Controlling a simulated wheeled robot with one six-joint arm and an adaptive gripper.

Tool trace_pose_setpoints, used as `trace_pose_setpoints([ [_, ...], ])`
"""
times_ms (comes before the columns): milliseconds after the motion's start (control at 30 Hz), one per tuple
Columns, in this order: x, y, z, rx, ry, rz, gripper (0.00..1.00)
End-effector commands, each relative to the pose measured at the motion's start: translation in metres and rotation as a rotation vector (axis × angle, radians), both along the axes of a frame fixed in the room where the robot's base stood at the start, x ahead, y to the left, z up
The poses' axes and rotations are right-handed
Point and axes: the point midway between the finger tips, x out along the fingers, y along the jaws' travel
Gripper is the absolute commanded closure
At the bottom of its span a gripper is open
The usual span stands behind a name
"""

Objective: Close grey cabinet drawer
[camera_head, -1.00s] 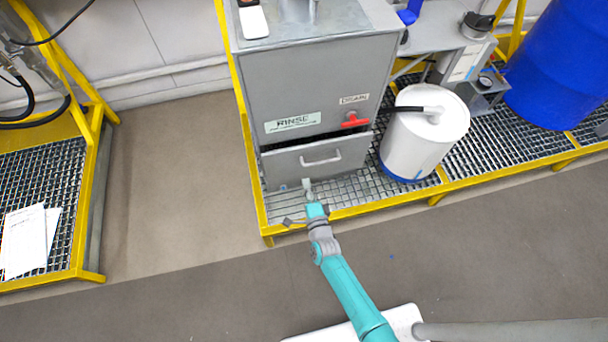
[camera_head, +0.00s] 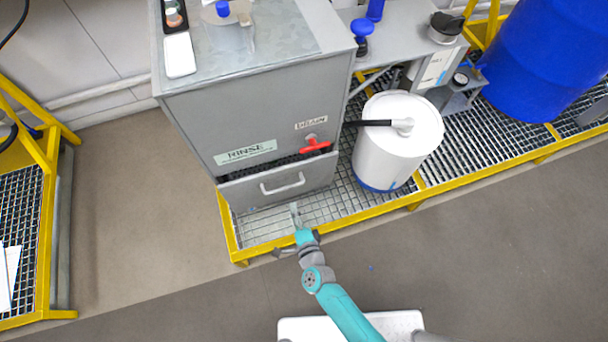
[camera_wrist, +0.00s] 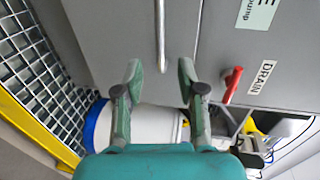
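The grey cabinet (camera_head: 240,100) stands on the grating, with a "RINSE" label and a red drain valve (camera_head: 315,144) on its front. Its drawer (camera_head: 250,193) at the bottom is tilted or pulled out a little, with a dark gap along its top edge. The drawer has a metal bar handle (camera_head: 283,184), which also shows in the wrist view (camera_wrist: 160,35). My gripper (camera_head: 295,212) is low in front of the drawer, just below the handle. In the wrist view my gripper (camera_wrist: 158,75) has its two fingers apart and nothing between them; the handle lies beyond the fingertips.
A white drum (camera_head: 390,145) with a black hose stands right of the cabinet. A yellow-edged platform (camera_head: 340,226) runs along the front. A blue barrel (camera_head: 545,65) is at the far right. The floor (camera_head: 480,245) in front is clear.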

Motion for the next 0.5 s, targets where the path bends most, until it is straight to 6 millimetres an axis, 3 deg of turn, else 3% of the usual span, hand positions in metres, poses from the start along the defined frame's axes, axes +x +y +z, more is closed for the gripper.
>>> trace_pose_setpoints([
  [500, 0.070, 0.020, -0.014, -0.001, -0.001, -0.002, 0.61],
])
